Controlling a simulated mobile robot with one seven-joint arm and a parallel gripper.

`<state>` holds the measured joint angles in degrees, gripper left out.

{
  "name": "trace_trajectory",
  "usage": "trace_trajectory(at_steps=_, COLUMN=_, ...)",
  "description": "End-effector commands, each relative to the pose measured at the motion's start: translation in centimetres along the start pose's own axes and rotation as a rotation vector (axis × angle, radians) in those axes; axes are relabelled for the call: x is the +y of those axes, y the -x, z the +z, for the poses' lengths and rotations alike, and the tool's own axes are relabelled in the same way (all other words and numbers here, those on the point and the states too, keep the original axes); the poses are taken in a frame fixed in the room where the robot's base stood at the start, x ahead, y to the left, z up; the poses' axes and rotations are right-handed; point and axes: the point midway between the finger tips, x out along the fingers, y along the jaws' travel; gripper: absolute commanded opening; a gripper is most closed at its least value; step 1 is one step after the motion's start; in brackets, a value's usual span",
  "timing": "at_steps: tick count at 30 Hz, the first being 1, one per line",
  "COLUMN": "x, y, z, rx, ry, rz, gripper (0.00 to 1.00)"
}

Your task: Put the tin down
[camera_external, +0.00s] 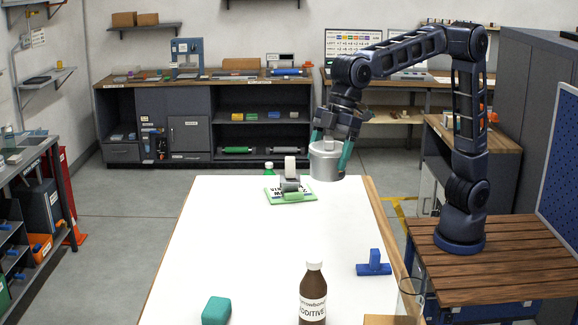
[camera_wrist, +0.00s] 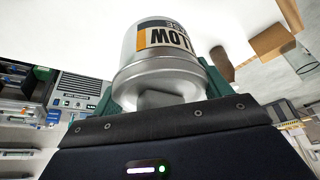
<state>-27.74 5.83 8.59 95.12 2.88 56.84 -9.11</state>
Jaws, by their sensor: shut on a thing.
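A silvery metal tin (camera_external: 326,163) hangs in my gripper (camera_external: 332,156) near the far right end of the white table (camera_external: 250,250). My gripper's teal fingers are shut on the tin from both sides. The tin looks upright and seems to be above the tabletop, though the exact gap beneath it cannot be told. In the wrist view the tin (camera_wrist: 165,60) fills the upper middle, with a label whose upside-down letters include "LOW".
Nearer stand a brown additive bottle (camera_external: 313,292), a blue T-shaped piece (camera_external: 374,266), a teal block (camera_external: 216,311) and a clear beaker (camera_external: 411,297). The table's middle is clear.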

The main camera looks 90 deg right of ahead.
Motion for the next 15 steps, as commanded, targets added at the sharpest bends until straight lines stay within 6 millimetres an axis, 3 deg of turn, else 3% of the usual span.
trace_trajectory(at_steps=7, x=-0.6, y=-1.0, z=1.6, rx=0.0, ry=0.016, rz=-0.002, gripper=0.39)
trace_trajectory(at_steps=15, x=-0.6, y=-6.0, z=3.7, rx=-0.003, ry=0.015, rz=-0.002, gripper=0.39)
